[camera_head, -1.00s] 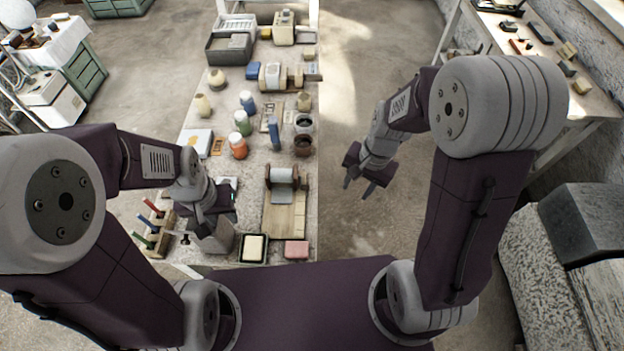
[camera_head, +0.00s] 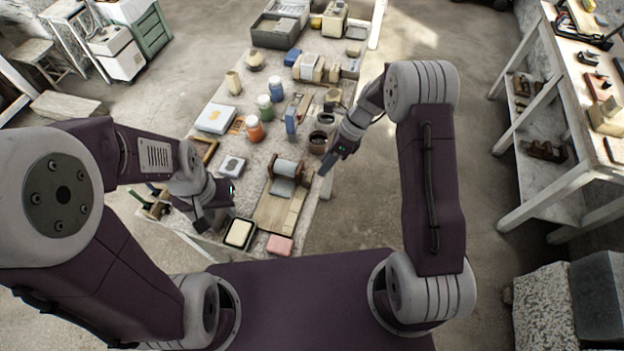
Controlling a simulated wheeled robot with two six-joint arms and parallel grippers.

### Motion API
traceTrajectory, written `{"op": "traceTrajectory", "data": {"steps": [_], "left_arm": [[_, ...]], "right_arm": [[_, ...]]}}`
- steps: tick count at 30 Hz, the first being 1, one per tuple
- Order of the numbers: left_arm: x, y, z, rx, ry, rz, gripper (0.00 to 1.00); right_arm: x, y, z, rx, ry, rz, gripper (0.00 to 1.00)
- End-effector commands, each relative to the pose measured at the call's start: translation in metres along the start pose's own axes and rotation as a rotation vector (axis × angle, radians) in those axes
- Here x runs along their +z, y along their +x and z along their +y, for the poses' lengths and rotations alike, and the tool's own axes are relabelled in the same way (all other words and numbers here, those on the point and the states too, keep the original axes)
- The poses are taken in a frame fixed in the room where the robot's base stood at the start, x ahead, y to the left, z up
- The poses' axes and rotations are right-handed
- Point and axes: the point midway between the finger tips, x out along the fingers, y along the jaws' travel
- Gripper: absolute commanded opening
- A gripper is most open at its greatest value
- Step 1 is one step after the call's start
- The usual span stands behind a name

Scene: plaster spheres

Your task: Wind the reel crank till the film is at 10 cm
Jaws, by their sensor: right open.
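The reel (camera_head: 288,170) is a brown-ended roller with a grey sheet, seemingly the film (camera_head: 284,187), hanging from it. It stands on a pale wooden board (camera_head: 272,216) near the table's front right. I cannot make out the crank or any scale reading. My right gripper (camera_head: 326,168) is open and empty, just right of the reel near the table's right edge; I cannot tell whether it touches anything. My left gripper (camera_head: 203,222) is over the table's front left corner, left of the board and apart from the reel. Its fingers are too unclear to judge.
A dark tray with a cream block (camera_head: 240,233) and a pink block (camera_head: 280,245) lie at the front edge. Several jars, including an orange-red one (camera_head: 254,131), stand behind the reel. Brown pots (camera_head: 318,142) stand close to my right gripper. Floor is open right of the table.

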Motion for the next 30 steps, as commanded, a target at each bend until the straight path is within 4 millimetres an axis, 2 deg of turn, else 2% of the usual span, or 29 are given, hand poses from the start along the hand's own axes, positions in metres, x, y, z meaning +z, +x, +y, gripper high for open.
{"op": "traceTrajectory", "data": {"steps": [2,5,12,15,19,26,28,30], "left_arm": [[0.000,-0.001,0.000,0.000,0.000,0.000,0.36],[0.000,-0.002,0.000,0.000,0.000,0.000,0.36],[-0.001,-0.006,0.000,0.000,0.000,0.000,0.36],[-0.001,-0.008,0.000,0.000,0.000,0.000,0.36],[-0.001,-0.008,0.000,0.000,0.000,0.000,0.36],[-0.001,-0.008,0.000,0.000,0.000,0.000,0.36],[-0.001,-0.008,0.000,0.000,0.000,0.000,0.36],[-0.001,-0.008,0.000,0.000,0.000,0.000,0.36]], "right_arm": [[0.000,0.002,0.001,0.001,-0.001,0.000,0.40],[0.000,0.014,0.001,0.003,-0.003,0.001,0.40],[0.000,0.064,0.002,0.003,-0.004,0.003,0.40],[0.000,0.079,0.002,0.002,-0.005,0.003,0.40],[0.000,0.089,0.001,0.000,-0.006,0.002,0.40],[0.000,0.090,0.000,-0.002,-0.006,0.002,0.40],[0.000,0.090,0.000,-0.002,-0.006,0.002,0.26],[0.000,0.090,0.000,-0.002,-0.006,0.002,0.07]]}}
